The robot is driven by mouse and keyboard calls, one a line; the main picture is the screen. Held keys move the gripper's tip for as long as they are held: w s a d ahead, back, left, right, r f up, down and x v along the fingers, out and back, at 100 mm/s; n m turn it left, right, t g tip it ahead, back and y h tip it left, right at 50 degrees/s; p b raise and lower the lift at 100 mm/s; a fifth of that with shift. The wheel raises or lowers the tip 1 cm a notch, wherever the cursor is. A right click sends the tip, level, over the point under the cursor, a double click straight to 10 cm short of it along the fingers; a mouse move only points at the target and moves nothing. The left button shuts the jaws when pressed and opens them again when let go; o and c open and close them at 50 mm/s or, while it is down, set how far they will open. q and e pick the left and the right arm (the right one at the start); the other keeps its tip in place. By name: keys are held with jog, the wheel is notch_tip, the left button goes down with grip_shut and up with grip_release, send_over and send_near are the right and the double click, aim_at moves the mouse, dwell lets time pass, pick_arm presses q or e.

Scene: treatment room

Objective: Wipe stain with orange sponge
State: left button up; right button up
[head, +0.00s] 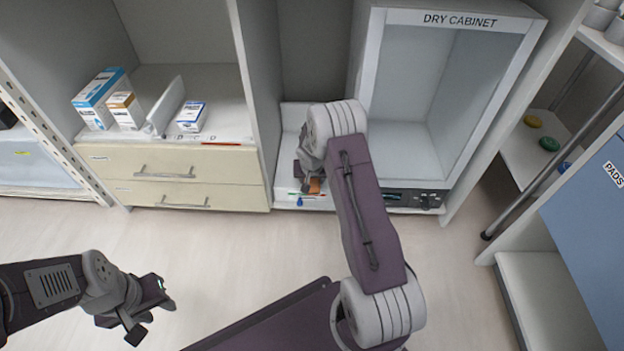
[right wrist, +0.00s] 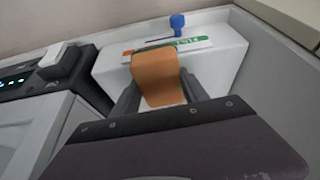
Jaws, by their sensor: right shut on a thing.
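The orange sponge (right wrist: 158,76) is between the two fingers of my right gripper (right wrist: 160,92), which is shut on it. In the right wrist view the sponge is over a white surface with a printed label strip. In the head view only a small part of the sponge (head: 314,186) shows beside my right gripper (head: 308,178), inside the narrow bay left of the dry cabinet. I cannot tell whether the sponge touches the surface. I cannot make out a stain in either view. My left gripper (head: 152,318) is open and empty over the floor at lower left.
The dry cabinet (head: 446,18) stands right of my right arm, with a control panel (head: 412,198) below. A blue knob-like piece (right wrist: 177,22) is just beyond the sponge. Left are drawers (head: 176,175) with boxes (head: 103,97) above. The floor in front is clear.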

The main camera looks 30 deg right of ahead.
jog(key=shift+w+d+r+p, duration=0.2)
jog(key=shift+w+d+p, duration=0.3)
jog(key=shift+p, duration=0.75)
jog(key=shift+w+d+r+p, duration=0.15)
jog(key=shift+w+d+p, duration=0.15)
jog(key=shift+w+p, duration=0.65)
jog(key=shift+w+d+f+p, duration=0.1)
jog(key=shift+d+f+p, duration=0.1)
jog(key=shift+p, duration=0.55)
jog(key=shift+f, duration=0.1)
jog(key=shift+w+d, duration=0.15)
jog(key=shift+w, duration=0.1)
jog(key=shift+w+d+f, duration=0.15)
jog(key=shift+w+d, duration=0.2)
jog(key=shift+w, duration=0.2)
jog(key=shift+w+d+f, duration=0.15)
jog(key=shift+w+d, duration=0.2)
jog(key=shift+w, duration=0.2)
jog(key=shift+w+d+r, duration=0.15)
jog(key=shift+w+r, duration=0.05)
jog(key=shift+w, duration=0.1)
